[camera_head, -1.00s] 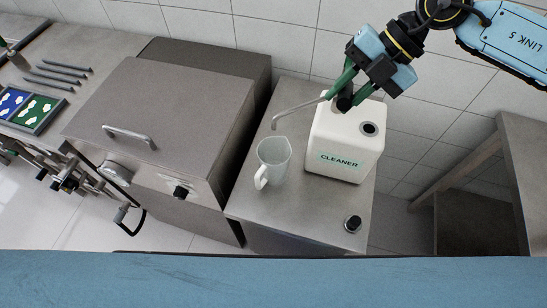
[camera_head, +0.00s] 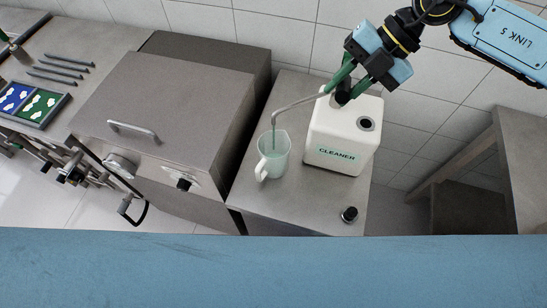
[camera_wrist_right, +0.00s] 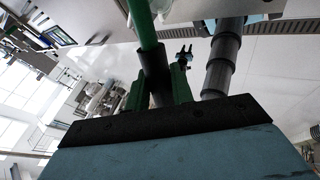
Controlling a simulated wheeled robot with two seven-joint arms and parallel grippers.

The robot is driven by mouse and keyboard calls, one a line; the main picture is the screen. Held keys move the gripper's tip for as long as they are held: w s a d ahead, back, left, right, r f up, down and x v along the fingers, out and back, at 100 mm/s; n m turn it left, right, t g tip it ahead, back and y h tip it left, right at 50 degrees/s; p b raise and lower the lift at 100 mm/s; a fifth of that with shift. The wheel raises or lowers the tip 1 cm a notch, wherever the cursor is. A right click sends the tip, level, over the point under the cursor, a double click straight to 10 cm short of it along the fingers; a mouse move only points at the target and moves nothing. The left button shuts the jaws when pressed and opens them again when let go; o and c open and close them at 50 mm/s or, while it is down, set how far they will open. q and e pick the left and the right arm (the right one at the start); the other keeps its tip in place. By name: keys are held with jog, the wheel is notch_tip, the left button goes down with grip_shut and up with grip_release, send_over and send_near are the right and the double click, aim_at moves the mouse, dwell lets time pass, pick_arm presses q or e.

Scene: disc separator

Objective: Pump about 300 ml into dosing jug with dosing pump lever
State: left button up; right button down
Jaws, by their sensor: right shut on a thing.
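The dosing jug (camera_head: 274,160), clear with a handle toward the front left, stands upright on the metal table left of the white CLEANER canister (camera_head: 343,135). A grey bent spout (camera_head: 297,103) runs from the canister's pump over the jug. A thin greenish stream falls from the spout's tip into the jug, whose contents look pale green; no level can be read. My right gripper (camera_head: 341,84), with green fingers, is shut at the dark pump top, holding the lever, which is mostly hidden. The fingers show in the right wrist view (camera_wrist_right: 158,92) around a dark part. My left gripper is not in view.
A closed metal machine with a handle (camera_head: 134,131) stands left of the table (camera_head: 290,205). A tray with blue and green compartments (camera_head: 32,101) lies far left. The table front is mostly clear.

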jog(key=shift+s+f+t+b, duration=0.15)
jog(key=shift+f+t+b, duration=0.15)
jog(key=shift+f, duration=0.3)
jog(key=shift+s+f+t+b, duration=0.2)
jog(key=shift+f+b, duration=0.1)
jog(key=shift+f, duration=0.25)
jog(key=f+t+b, duration=0.1)
jog(key=b, duration=0.1)
jog(key=f+b, duration=0.2)
jog(key=f+n+t+h+b, duration=0.1)
jog(key=b, duration=0.1)
jog(key=shift+s+a+f+t, duration=0.1)
jog(key=shift+s+f+t, duration=0.1)
jog(key=shift+s+t, duration=0.15)
